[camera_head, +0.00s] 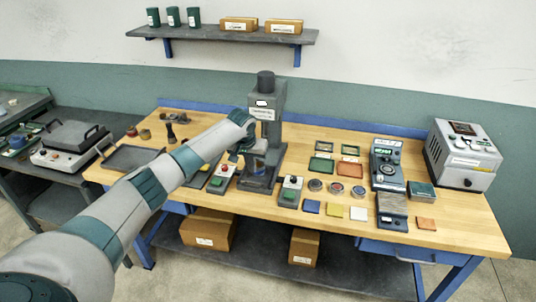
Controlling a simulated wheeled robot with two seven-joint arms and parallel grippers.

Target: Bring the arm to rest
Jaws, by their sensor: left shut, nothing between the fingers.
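My left arm comes in from the lower left and reaches over the wooden workbench (440,215). My left gripper (236,157) is at its far end, small and dark, just in front of the grey ring grinder (266,107). It looks shut and empty. I cannot tell whether it touches the machine. The grinder stands upright near the back of the bench, and the arm's end covers part of its left side. My right gripper is not in view.
Control boxes (221,179) (290,190) flank the grinder's base. Small round containers (337,188), coloured squares, a green-screened device (388,165) and a grey oven-like box (462,155) stand to the right. A dark tray (128,158) lies left. A shelf (222,37) hangs above.

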